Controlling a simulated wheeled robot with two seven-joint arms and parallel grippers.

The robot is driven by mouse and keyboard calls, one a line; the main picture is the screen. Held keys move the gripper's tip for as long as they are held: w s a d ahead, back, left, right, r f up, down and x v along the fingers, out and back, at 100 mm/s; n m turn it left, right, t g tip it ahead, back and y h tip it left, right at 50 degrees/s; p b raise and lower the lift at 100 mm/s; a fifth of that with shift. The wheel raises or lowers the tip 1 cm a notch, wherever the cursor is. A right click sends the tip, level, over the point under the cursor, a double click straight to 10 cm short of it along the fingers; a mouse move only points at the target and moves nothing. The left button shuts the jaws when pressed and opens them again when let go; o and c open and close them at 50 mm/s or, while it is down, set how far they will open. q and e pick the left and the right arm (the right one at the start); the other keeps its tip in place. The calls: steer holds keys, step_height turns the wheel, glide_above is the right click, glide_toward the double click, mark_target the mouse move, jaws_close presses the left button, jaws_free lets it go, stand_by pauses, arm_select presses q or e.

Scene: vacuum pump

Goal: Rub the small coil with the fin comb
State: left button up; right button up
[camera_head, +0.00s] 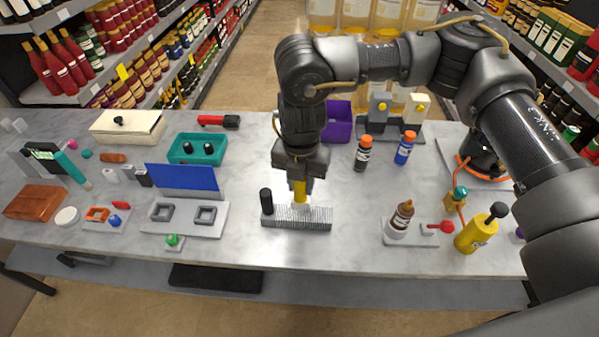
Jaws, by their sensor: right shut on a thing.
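The small coil (310,219) is a long, low grey finned block lying on the table at the middle front. My right gripper (300,180) points straight down above it and is shut on a yellow piece, which I take to be the fin comb (300,192). The comb's lower end is at the top of the coil's fins; I cannot tell whether it touches. My left gripper is not in view.
A black upright cylinder (266,201) stands at the coil's left end. A grey plate with two square frames (183,218) and a blue panel (182,178) are to the left. A brown bottle (402,217) and a yellow pump-like can (475,234) stand to the right. Bare table lies between.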

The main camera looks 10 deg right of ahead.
step_height(320, 180, down, 3)
steer(key=shift+f+b, duration=0.1)
steer(key=shift+b, duration=0.8)
steer(key=shift+d, duration=0.25)
steer(key=d, duration=0.1)
steer(key=s+d, duration=0.1)
steer(key=d, duration=0.1)
steer(key=shift+s+d+f, duration=0.1)
steer(key=shift+d+f, duration=0.05)
steer(key=shift+d, duration=0.35)
steer(key=a, duration=0.2)
steer(key=w+a, duration=0.1)
steer(key=a, duration=0.1)
steer(key=shift+w+a, duration=0.1)
steer(key=shift+a, duration=0.1)
step_height(320, 180, up, 3)
steer(key=shift+w+a+f+p, duration=0.1)
steer(key=shift+p, duration=0.8)
steer(key=shift+r+p, duration=0.6)
steer(key=shift+r, duration=0.15)
steer(key=shift+r+p, duration=1.55)
steer(key=shift+r, duration=0.55)
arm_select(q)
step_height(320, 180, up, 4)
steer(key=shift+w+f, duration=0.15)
